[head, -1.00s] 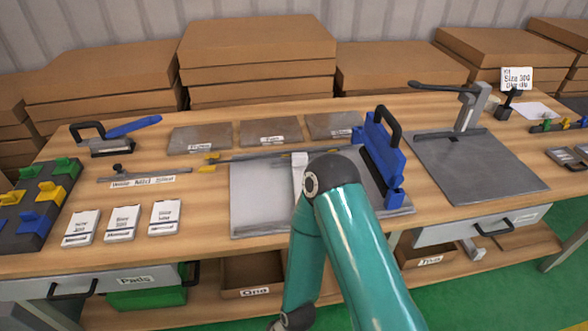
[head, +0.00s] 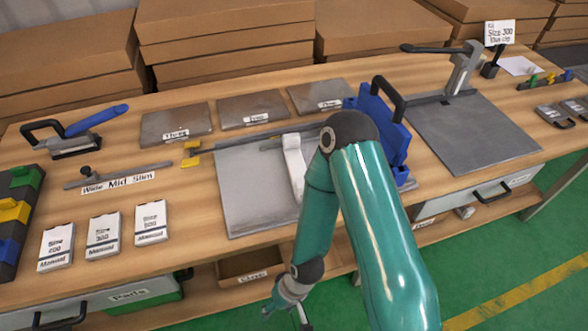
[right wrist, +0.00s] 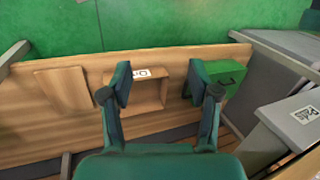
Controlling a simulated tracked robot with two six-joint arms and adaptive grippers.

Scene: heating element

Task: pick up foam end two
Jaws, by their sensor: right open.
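I cannot make out foam end two in either view. A label that seems to read Two (head: 426,222) shows on the lower shelf in the head view, partly hidden by my right arm. My right gripper (head: 291,300) hangs low in front of the bench, at the lower middle of the head view. In the right wrist view its two fingers (right wrist: 161,88) are spread with nothing between them. Beyond them is an open cardboard bin (right wrist: 150,92), whose visible inside looks empty. My left gripper is not in view.
The bin labelled One (head: 247,277) sits on the lower shelf. A green box (right wrist: 227,79) stands beside the bin in the right wrist view. The Pads drawer (head: 128,296) and the right drawer (head: 487,190) are under the worktop. The green floor (head: 520,260) at right is clear.

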